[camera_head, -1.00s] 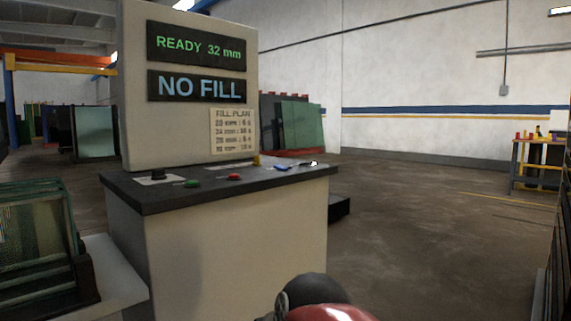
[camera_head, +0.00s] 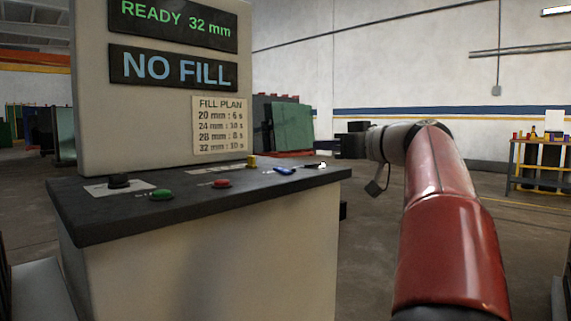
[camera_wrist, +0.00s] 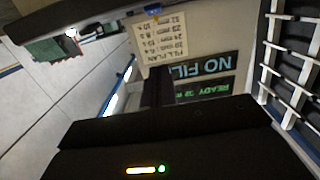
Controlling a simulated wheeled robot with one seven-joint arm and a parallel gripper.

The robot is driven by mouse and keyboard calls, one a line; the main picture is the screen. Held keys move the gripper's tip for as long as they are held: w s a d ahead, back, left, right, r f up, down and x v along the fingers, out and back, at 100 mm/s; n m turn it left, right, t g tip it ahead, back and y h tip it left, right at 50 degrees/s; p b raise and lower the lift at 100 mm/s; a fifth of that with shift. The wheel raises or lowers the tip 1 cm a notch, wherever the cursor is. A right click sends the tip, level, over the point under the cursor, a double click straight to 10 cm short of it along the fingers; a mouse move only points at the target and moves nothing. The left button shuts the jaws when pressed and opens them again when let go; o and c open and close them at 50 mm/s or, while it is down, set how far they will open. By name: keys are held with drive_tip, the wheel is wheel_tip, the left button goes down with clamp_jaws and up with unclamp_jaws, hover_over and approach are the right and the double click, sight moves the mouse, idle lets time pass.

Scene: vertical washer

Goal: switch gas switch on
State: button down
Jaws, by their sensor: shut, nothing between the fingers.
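The control cabinet's dark top (camera_head: 100,222) carries a black knob (camera_head: 118,181) on a white label, a green button (camera_head: 161,194), a red button (camera_head: 222,184) and a small yellow part (camera_head: 251,162). The labels are too small to read, so I cannot tell which control is the gas switch. My gripper (camera_head: 328,146) is shut and empty, pointing left in the air beyond the cabinet's right end, apart from every control. In the wrist view, my dark gripper (camera_wrist: 155,88) is in front of the upside-down display panel.
The upright panel shows "NO FILL" (camera_head: 174,68) and "READY 32 mm", with a fill plan sheet (camera_head: 220,126) below. A blue item (camera_head: 284,170) lies at the top's right end. Glass sheets (camera_head: 292,123) stand behind. A yellow workbench (camera_head: 540,165) is far right.

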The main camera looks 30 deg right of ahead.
drive_tip(key=shift+a, duration=0.1)
drive_tip(key=p, duration=0.2)
hover_over(288, 171)
drive_tip(key=shift+s+f, duration=0.3)
wheel_tip(288, 171, down, 3)
drive_tip(key=shift+w+r+b, duration=0.1)
drive_tip(key=shift+b, duration=0.2)
drive_tip(key=shift+w+f, duration=0.1)
drive_tip(key=shift+f, duration=0.55)
